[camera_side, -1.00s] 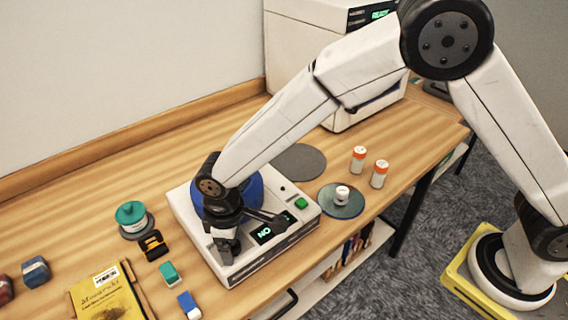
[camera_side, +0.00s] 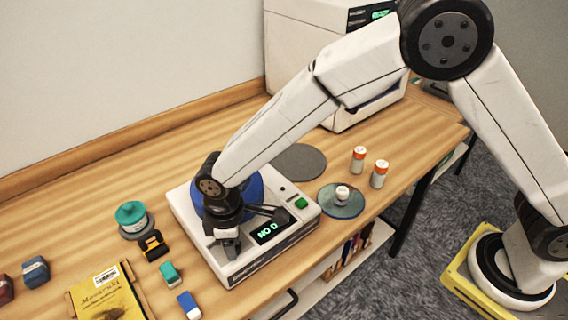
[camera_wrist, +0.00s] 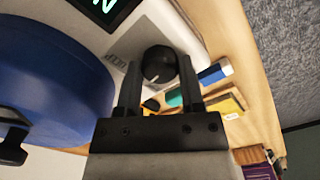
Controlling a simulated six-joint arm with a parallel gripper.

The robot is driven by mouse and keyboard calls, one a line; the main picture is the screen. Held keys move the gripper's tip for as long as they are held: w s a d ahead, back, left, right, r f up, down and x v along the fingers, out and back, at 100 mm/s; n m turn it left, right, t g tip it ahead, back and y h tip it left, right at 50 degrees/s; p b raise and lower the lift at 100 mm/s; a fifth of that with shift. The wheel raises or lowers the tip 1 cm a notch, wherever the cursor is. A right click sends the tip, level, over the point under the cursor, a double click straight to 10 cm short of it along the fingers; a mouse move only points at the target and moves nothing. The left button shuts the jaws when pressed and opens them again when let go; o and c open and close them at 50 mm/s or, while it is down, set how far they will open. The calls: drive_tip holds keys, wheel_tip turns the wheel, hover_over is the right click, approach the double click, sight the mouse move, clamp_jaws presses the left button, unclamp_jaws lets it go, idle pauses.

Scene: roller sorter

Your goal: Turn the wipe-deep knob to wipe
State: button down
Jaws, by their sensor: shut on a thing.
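In the side view my gripper (camera_side: 228,246) reaches down onto the front left corner of the white machine (camera_side: 276,258) and hides the knob. The machine's display (camera_side: 268,232) shows green text starting "NO".
A blue round part (camera_wrist: 50,75) of the machine stands close to my gripper. A green button (camera_side: 301,203) is near the display. A disc (camera_side: 342,208) and two batteries stand right.

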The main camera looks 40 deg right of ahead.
drive_tip(key=n, duration=0.6)
drive_tip(key=shift+n, duration=0.4)
idle(0.3)
drive_tip(key=shift+c, duration=1.1)
unclamp_jaws()
drive_tip(key=shift+r, duration=3.95)
